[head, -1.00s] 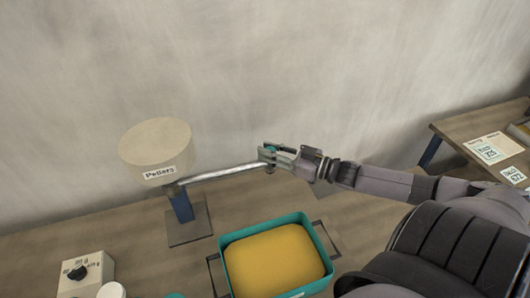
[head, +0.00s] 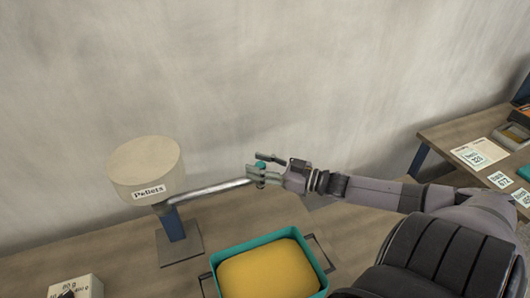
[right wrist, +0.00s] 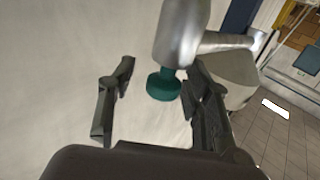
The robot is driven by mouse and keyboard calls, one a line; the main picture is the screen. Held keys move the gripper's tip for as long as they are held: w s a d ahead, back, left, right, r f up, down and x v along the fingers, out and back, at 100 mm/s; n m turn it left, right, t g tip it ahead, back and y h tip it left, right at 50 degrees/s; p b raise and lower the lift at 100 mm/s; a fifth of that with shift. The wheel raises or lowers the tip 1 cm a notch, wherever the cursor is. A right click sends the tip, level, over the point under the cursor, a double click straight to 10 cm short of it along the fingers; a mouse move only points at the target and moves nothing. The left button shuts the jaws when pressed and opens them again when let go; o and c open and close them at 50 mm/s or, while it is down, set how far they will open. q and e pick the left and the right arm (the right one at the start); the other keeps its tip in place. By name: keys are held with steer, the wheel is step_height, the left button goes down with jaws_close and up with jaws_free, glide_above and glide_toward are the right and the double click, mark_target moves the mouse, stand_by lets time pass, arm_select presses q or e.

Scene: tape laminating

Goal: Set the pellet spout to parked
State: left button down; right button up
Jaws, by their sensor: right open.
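The pellet hopper (head: 146,165) is a beige drum labelled "Pellets" on a blue post, at the left in the head view. Its silver spout (head: 208,190) reaches right from the drum, along the wall side of the table. In the right wrist view the spout end (right wrist: 182,35) carries a teal knob (right wrist: 164,86). My right gripper (head: 256,170) is at the spout's end, fingers open. In the wrist view the knob lies between the open fingers, nearer the right one; whether that finger touches it I cannot tell. My left gripper is not in view.
A teal tray (head: 222,262) filled with yellow material stands on the table in front of the spout. A white box with a dial (head: 82,287) is at the lower left. A side table (head: 450,138) with cards is at the right.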

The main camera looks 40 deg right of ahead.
steer(key=v, duration=1.2)
stand_by(0.6)
